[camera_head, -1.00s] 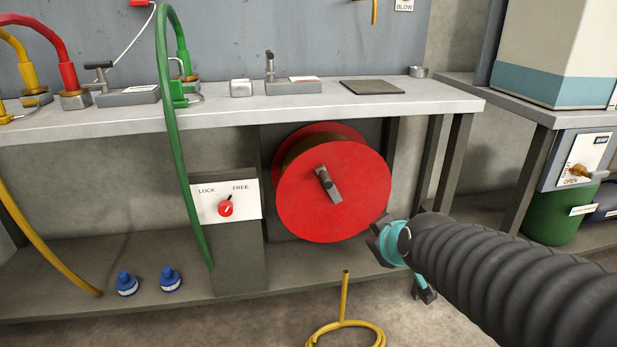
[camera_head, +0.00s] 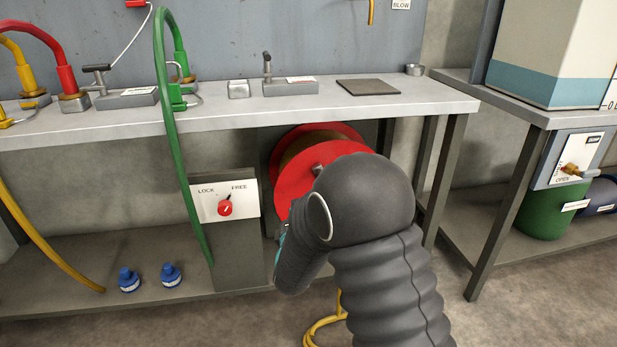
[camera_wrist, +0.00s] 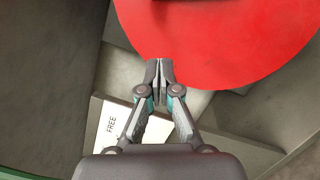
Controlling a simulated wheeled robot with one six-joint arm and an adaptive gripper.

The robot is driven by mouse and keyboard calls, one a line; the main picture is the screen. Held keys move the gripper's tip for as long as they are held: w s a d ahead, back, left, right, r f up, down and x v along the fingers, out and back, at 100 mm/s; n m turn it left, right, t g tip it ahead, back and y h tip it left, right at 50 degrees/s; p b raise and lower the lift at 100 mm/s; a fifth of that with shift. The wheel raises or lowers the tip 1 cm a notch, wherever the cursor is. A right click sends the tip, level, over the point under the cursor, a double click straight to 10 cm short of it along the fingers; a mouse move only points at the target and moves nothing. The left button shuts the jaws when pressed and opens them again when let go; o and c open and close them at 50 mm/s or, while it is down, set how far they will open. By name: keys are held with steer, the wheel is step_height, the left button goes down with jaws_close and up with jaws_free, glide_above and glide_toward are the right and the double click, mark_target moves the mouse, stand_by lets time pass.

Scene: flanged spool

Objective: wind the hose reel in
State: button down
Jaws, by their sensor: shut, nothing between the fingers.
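The red flanged hose reel (camera_head: 291,179) sits under the bench, and my arm hides most of its front in the head view. Only the end of its grey crank (camera_head: 318,170) shows there. In the wrist view the red flange (camera_wrist: 225,45) fills the top right. My gripper (camera_wrist: 158,64) is shut and empty, with its tips at the flange's lower left edge; I cannot tell whether they touch it. The LOCK/FREE plate (camera_head: 239,206) is left of the reel, and its red knob (camera_head: 225,208) has its pointer toward FREE. A yellow hose (camera_head: 322,327) lies on the floor, partly hidden by my arm.
The bench top (camera_head: 300,105) is above the reel. A green hose (camera_head: 172,130) hangs left of the plate. Two blue fittings (camera_head: 171,276) stand on the lower shelf. A second table (camera_head: 500,90) with a green tank (camera_head: 545,210) below stands at right. Floor between is clear.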

steer(key=w+d+r, duration=0.1)
steer(key=w, duration=0.4)
steer(key=w+d+r, duration=0.1)
steer(key=w, duration=0.4)
steer(key=shift+w+d+r+n, duration=0.25)
steer(key=shift+w+r+n, duration=0.05)
steer(key=shift+w+r, duration=0.1)
steer(key=shift+a, duration=0.1)
